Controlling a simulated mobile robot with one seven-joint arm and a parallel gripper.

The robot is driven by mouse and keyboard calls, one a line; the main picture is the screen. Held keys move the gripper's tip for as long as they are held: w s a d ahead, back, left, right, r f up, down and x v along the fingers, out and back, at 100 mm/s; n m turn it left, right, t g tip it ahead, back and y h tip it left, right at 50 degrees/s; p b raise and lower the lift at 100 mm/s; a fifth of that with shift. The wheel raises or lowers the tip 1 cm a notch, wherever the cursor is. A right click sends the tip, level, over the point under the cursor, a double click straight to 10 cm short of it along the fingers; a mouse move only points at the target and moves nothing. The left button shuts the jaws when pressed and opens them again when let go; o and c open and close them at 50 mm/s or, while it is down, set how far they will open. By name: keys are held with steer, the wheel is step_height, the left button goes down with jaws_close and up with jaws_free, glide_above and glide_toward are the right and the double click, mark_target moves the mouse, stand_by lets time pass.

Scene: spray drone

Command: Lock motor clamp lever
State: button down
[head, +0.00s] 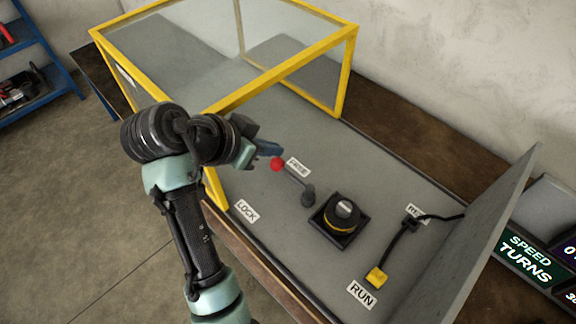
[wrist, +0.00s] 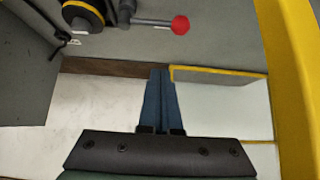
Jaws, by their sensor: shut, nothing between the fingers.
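The clamp lever is a grey rod (head: 294,179) with a red knob (head: 277,164) at its end and a dark pivot (head: 308,196). It points toward the FREE label (head: 299,167), with the knob beside that label. The LOCK label (head: 246,211) lies to the lower left. My gripper (head: 279,151) has its blue fingers shut and empty, close to the red knob in the head view. In the wrist view the closed fingertips (wrist: 161,72) sit below the red knob (wrist: 181,25) with a visible gap. Whether they touch the lever cannot be seen in the head view.
A yellow-framed clear guard (head: 347,70) stands behind my gripper. A black and yellow round dial (head: 343,214) sits right of the pivot. A cable with a yellow plug (head: 376,277) lies near the RUN label (head: 361,295). A grey panel (head: 470,235) rises at right.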

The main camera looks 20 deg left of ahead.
mark_target(291, 176)
steer(key=x, duration=1.2)
steer(key=shift+f, duration=0.25)
steer(key=shift+s+a+f+p, duration=0.15)
steer(key=shift+s+a, duration=0.1)
steer(key=shift+s, duration=0.35)
steer(key=shift+s+a+p, duration=0.15)
steer(key=shift+s+a, duration=0.1)
steer(key=shift+s, duration=0.35)
steer(key=shift+s+a+f, duration=0.1)
steer(key=shift+s+a, duration=0.1)
steer(key=shift+s, duration=0.35)
